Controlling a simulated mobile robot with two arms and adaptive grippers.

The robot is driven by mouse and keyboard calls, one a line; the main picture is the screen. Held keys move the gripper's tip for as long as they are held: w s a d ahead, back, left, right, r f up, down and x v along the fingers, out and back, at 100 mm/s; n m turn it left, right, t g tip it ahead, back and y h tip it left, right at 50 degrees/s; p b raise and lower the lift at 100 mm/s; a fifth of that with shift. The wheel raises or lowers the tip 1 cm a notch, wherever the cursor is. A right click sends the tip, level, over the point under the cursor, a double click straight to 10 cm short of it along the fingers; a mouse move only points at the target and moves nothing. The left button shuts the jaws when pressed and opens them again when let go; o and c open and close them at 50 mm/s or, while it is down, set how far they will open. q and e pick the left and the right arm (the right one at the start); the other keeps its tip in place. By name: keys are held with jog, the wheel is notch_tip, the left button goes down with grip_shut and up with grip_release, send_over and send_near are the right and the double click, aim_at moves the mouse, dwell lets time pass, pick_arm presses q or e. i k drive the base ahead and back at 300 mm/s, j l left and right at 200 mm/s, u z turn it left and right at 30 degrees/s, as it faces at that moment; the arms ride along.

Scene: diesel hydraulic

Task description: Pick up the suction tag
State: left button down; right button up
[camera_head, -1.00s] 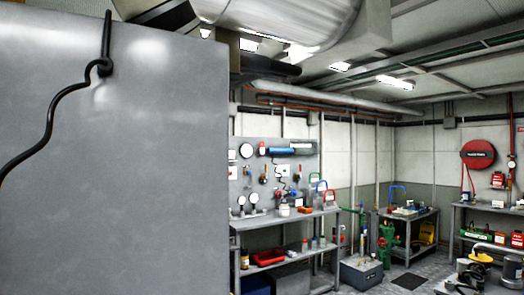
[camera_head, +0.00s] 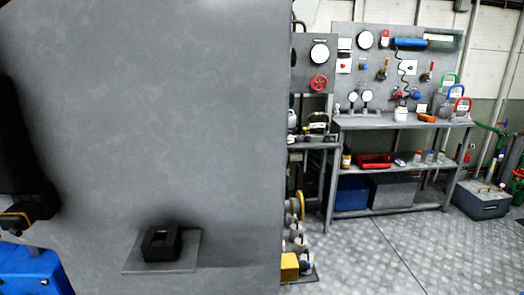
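I cannot make out which item is the suction tag. Small white cards, one with a red mark (camera_head: 344,66), hang on the grey pegboard (camera_head: 345,32) above the workbench, but they are too small to read. Neither of my grippers can be made out in the head view. A large grey panel (camera_head: 170,110) fills the left half and hides what is behind it.
A black block with an opening (camera_head: 161,243) sits on a small grey plate in front of the panel. A dark shape and a blue object (camera_head: 30,272) stand at the left edge. The workbench (camera_head: 410,122) holds gauges and small parts.

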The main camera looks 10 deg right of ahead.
aim_at(385, 37)
jog(key=i+l+u, duration=0.1)
jog(key=l, duration=0.45)
jog(key=i+l, duration=0.2)
jog(key=l, duration=0.35)
jog(key=i+l+u, duration=0.15)
jog(key=l, duration=0.4)
jog(key=i+l+u, duration=0.1)
jog(key=l, duration=0.45)
jog(key=i+l, duration=0.15)
jog(key=l, duration=0.4)
jog(key=i+l+u, duration=0.15)
jog(key=l, duration=0.45)
